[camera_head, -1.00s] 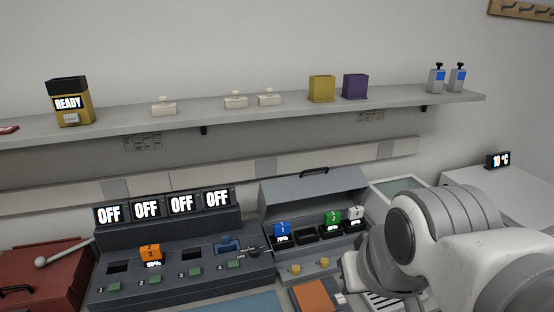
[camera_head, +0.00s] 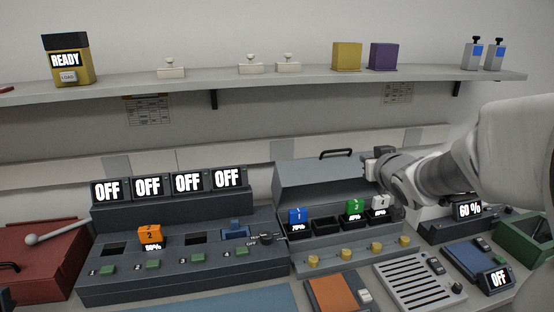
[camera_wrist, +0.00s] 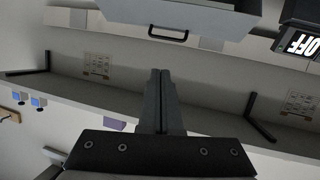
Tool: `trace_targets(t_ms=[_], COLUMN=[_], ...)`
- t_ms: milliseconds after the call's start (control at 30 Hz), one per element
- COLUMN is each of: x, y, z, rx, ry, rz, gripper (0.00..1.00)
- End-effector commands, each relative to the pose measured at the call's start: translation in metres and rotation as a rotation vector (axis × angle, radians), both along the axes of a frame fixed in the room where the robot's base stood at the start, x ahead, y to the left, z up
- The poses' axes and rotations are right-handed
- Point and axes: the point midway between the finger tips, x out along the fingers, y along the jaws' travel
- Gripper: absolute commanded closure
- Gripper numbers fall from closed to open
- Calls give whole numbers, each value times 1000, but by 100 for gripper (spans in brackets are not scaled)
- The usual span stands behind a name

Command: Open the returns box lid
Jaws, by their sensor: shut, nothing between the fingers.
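No label in view names the returns box. A grey box (camera_head: 300,225) stands at the centre of the bench with its hood-like lid (camera_head: 310,182) raised at the back and a black handle (camera_head: 336,154) on the lid's top edge. The lid's handle also shows in the wrist view (camera_wrist: 168,35). My gripper (camera_head: 370,160) is at the lid's right end, close to the handle but apart from it. In the wrist view its fingers (camera_wrist: 160,74) are together and empty. A red box (camera_head: 40,262) with a black handle at its front stands at far left, partly cut off.
A row of slots with OFF displays (camera_head: 188,182) stands left of the grey box. An orange pad (camera_head: 333,293), a slatted grey tray (camera_head: 415,280) and a green bin (camera_head: 525,238) lie along the front and right. A shelf (camera_head: 230,88) runs above.

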Motion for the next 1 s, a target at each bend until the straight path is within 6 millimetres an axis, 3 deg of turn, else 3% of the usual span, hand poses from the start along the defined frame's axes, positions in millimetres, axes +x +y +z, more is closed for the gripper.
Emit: trace_targets(t_ms=[33,267,567,1000], x=[12,40,57,138], y=[-2,2,8,25], z=[-22,-52,-59,-71], rx=[15,87,113,112], ry=[-24,-127,-156,-156], rz=[31,169,214,212], gripper=[100,100,100,100])
